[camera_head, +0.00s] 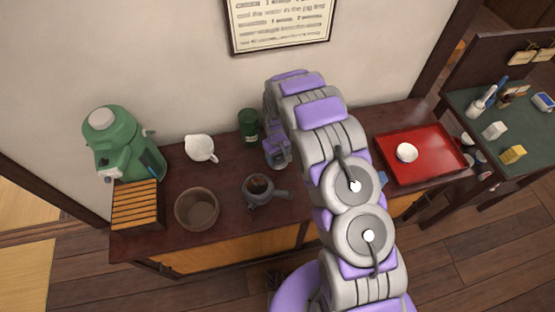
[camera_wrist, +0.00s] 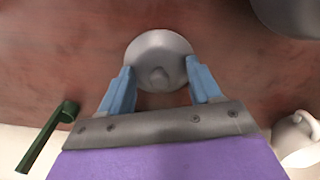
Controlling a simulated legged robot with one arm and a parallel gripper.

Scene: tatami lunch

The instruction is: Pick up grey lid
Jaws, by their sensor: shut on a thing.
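The grey lid (camera_wrist: 158,52) is a round, shallow disc with a small knob, over the dark red-brown counter in the wrist view. My gripper (camera_wrist: 160,80) has its two blue fingers on either side of the lid, shut on it near the rim. I cannot tell whether the lid is resting on the wood or just above it. In the head view my arm hides the lid and the fingertips. A grey teapot (camera_head: 257,195) with a side handle stands uncovered left of my arm, with brown contents inside.
A green canister (camera_head: 249,122) and white pitcher (camera_head: 200,148) stand near the wall. A brown bowl (camera_head: 197,209), slatted wooden box (camera_head: 137,205) and green dispenser (camera_head: 118,145) are further left. A red tray (camera_head: 432,146) with a white cup (camera_head: 406,152) lies right of my arm.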

